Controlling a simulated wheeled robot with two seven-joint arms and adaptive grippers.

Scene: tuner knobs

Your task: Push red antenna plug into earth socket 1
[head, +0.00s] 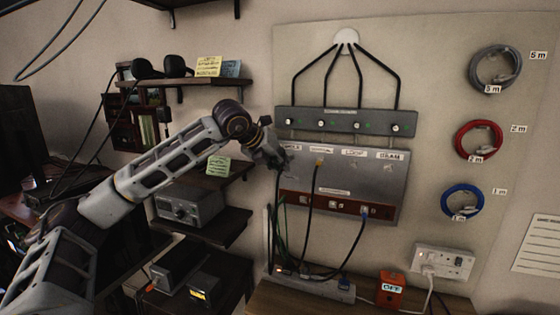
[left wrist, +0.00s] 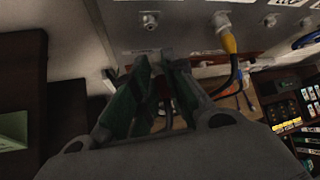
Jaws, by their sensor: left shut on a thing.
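My left gripper (head: 280,158) is shut at the left end of the grey socket panel (head: 365,175), below the upper row of labels. In the left wrist view its fingers (left wrist: 155,66) close on a small thing at the panel face, mostly hidden by the fingers. I cannot make out its red colour or whether it sits in a socket. A dark cable hangs below the gripper in the head view. The red-brown strip (head: 345,206) along the panel's lower edge bears several white-marked sockets; its left end is partly behind cables. My right gripper is not in view.
A yellow plug (head: 319,162) with a black cable is close right of the gripper; it also shows in the left wrist view (left wrist: 229,42). A blue plug (head: 364,213) is at the strip's right. A grey knob box (head: 345,122) is above. Shelves (head: 215,172) stand left.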

